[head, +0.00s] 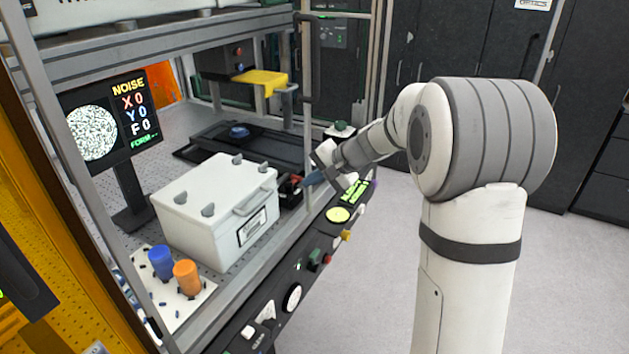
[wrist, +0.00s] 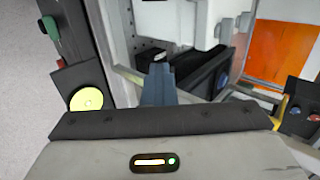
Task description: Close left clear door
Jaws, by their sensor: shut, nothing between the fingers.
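My gripper (head: 314,179) is at the front edge of the machine's open bay, just right of the white lidded box (head: 215,212). Its blue-grey fingers are together and empty, and they also show in the wrist view (wrist: 158,82). A slim metal-framed clear panel with a dark upright handle (head: 299,65) stands at the far right of the bay, above and behind my gripper. I cannot tell for sure whether this is the left clear door. An amber panel (head: 40,190) is at the left edge.
A control strip with buttons and a yellow-green dial (head: 338,215) runs along the front edge, close below my gripper. Blue (head: 161,262) and orange (head: 187,278) cylinders stand at the front left. A monitor (head: 108,118) stands behind the box.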

